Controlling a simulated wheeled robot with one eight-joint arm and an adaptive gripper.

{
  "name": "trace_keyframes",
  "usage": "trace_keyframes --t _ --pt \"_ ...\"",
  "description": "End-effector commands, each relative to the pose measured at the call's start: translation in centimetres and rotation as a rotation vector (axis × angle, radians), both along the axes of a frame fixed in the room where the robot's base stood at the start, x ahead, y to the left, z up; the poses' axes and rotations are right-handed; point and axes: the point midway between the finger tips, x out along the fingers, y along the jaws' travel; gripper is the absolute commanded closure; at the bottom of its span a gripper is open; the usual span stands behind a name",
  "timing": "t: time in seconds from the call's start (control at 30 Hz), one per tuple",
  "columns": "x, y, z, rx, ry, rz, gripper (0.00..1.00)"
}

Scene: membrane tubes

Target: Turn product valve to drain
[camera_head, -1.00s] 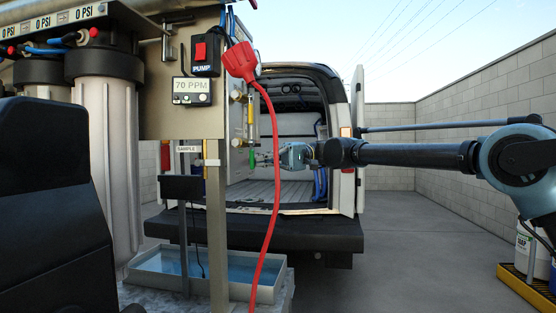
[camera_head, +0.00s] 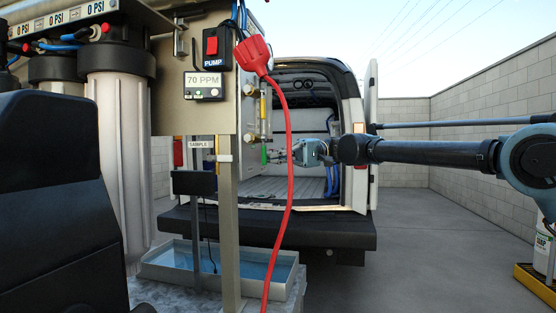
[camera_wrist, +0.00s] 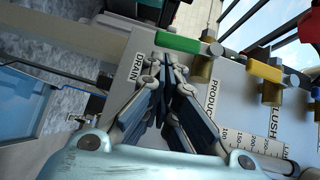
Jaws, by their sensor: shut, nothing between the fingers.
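The product valve has a green handle (camera_wrist: 178,42) and a brass body (camera_wrist: 203,66) in the wrist view. The handle runs from the brass body toward the side of the panel lettered DRAIN (camera_wrist: 137,68). PRODUCT (camera_wrist: 211,98) is lettered below the brass body. In the head view the green handle (camera_head: 264,155) is small and hangs down at the panel's side. My gripper (camera_wrist: 167,64) is shut and empty, its fingertips just below the green handle; I cannot tell whether they touch it. In the head view my gripper (camera_head: 285,154) is right of the handle.
A yellow-handled valve (camera_wrist: 265,71) by the FLUSH lettering sits right of the green one. A red plug and cord (camera_head: 289,170) hang in front of the panel. A metal post (camera_head: 229,220) and a water tray (camera_head: 160,264) stand below. The van (camera_head: 345,140) is behind.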

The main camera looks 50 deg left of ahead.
Motion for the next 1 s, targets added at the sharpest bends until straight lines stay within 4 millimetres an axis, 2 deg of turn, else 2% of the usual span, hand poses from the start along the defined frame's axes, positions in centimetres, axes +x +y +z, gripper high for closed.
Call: trace_keyframes --t 0.17,0.43,0.6,0.83,1.0 --pt "2.2 1.7 0.3 0.0 0.001 -0.005 1.0" --pt "8.1 0.6 0.7 0.0 0.001 -0.012 1.0" --pt "10.9 0.0 0.9 0.0 0.001 -0.015 1.0" --pt "12.5 -0.3 1.1 0.002 0.001 -0.019 1.0" --pt "11.0 0.0 1.9 0.015 0.007 -0.085 1.0"
